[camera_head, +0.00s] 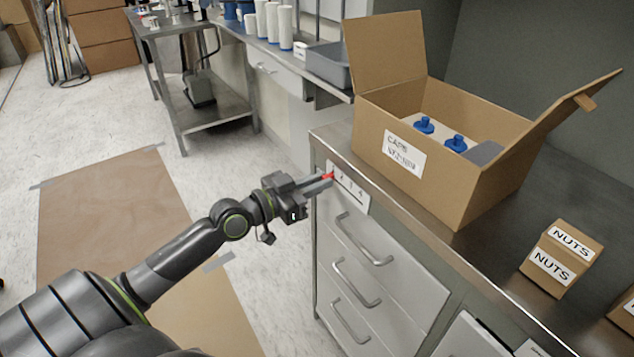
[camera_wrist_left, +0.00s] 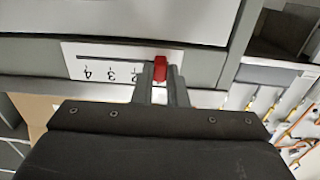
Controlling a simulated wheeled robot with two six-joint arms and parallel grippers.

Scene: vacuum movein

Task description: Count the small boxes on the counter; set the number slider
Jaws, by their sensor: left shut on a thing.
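A white number slider plate (camera_head: 350,190) is fixed to the counter's front edge; it also shows in the left wrist view (camera_wrist_left: 90,58), where 2, 3 and 4 are readable. Its red knob (camera_wrist_left: 160,68) sits at the end beyond the 2; any digit there is hidden by my fingers. My left gripper (camera_head: 324,180) is shut on the red knob (camera_head: 328,175). On the counter (camera_head: 470,245) stands a small brown box labelled NUTS (camera_head: 562,262). Part of another small brown box (camera_head: 626,312) is cut off by the right edge. My right gripper is not in view.
A large open carton (camera_head: 430,180) with blue-capped items inside stands on the counter and may hide things behind it. Drawers with handles (camera_head: 360,285) lie below the slider. A metal table (camera_head: 190,90) stands at the back left. Floor is open at left.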

